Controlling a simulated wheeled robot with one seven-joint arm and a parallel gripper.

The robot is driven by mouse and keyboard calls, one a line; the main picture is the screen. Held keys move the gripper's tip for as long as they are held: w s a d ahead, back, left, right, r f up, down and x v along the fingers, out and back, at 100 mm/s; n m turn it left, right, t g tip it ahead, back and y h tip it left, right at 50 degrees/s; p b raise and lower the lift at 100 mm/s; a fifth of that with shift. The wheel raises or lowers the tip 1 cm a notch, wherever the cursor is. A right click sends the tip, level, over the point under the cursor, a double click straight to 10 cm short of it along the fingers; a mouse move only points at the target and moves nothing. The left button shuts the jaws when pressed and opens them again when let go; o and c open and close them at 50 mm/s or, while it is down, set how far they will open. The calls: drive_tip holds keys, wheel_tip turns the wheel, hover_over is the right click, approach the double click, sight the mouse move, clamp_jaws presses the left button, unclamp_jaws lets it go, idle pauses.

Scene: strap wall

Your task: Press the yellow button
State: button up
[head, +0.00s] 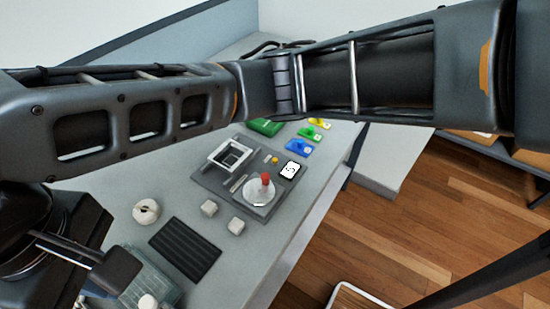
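A small round yellow button (275,160) sits on a dark grey panel (212,180) on the table, between a square white frame and a white card. A separate yellow piece (320,122) stands farther back, beyond a green and a blue one. My arm crosses the top of the view. What looks like part of my gripper (115,270) shows at the lower left, well away from the yellow button. Only one finger-like dark pad is clear there, so its opening cannot be told.
On the panel are a square white frame (230,155), a white disc with a red-topped stick (265,179) and a white card (290,170). The table's right edge drops to wooden floor.

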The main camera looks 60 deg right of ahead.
clamp_jaws()
